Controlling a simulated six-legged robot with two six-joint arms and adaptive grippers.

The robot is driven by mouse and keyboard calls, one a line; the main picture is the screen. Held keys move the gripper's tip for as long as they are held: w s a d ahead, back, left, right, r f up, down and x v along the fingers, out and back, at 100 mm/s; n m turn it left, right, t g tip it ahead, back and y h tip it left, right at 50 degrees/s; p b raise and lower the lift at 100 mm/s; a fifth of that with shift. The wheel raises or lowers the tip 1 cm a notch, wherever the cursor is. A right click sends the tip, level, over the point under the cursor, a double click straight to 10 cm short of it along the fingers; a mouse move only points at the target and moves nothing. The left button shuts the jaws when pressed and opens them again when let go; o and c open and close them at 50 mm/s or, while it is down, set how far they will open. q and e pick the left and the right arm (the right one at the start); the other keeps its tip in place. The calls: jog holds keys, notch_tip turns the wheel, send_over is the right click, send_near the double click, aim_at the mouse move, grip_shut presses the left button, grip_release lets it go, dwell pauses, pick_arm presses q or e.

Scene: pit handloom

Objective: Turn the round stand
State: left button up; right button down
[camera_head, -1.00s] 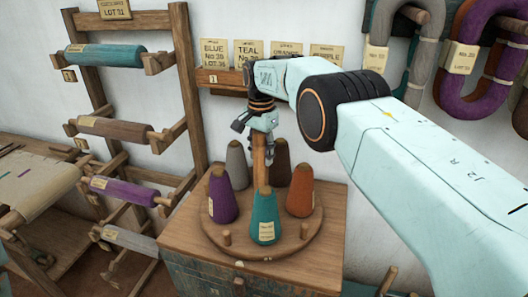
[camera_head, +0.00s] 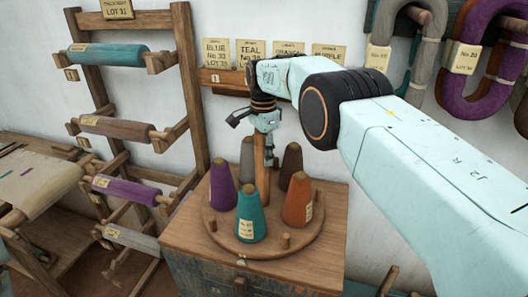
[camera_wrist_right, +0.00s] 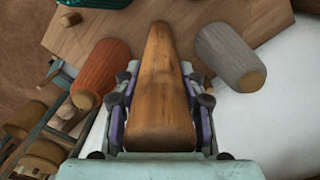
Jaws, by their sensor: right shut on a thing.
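The round stand (camera_head: 275,226) is a wooden disc on top of a wooden chest. Its upright central post (camera_head: 260,170) rises among several yarn cones: teal (camera_head: 250,217), orange (camera_head: 298,201), purple (camera_head: 223,190), grey (camera_head: 247,158) and dark brown (camera_head: 291,165). My right gripper (camera_head: 266,150) is at the top of the post, above the cones. In the right wrist view my right gripper (camera_wrist_right: 161,90) is shut on the post (camera_wrist_right: 160,110), one finger on each side. The orange cone (camera_wrist_right: 100,72) and grey cone (camera_wrist_right: 228,55) lie to either side, apart from the fingers. My left gripper is out of view.
The chest (camera_head: 205,275) carries the stand near a white wall. A wooden rack (camera_head: 190,80) with several yarn rolls stands at left. A card shelf (camera_head: 222,78) is behind my gripper. Yarn hanks (camera_head: 470,85) hang at upper right.

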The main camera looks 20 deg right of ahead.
jog(key=shift+w+a+r, duration=0.1)
jog(key=shift+a+r, duration=0.1)
jog(key=shift+r, duration=0.1)
jog(key=c, duration=1.3)
grip_release()
jog(key=o, duration=0.5)
jog(key=shift+a, duration=0.15)
jog(key=shift+f, duration=0.1)
jog(key=shift+d, duration=0.25)
jog(key=r, duration=0.7)
jog(key=shift+s+a, duration=0.2)
jog(key=shift+r, duration=0.2)
jog(key=shift+w+d, duration=0.1)
jog(key=shift+d, duration=0.05)
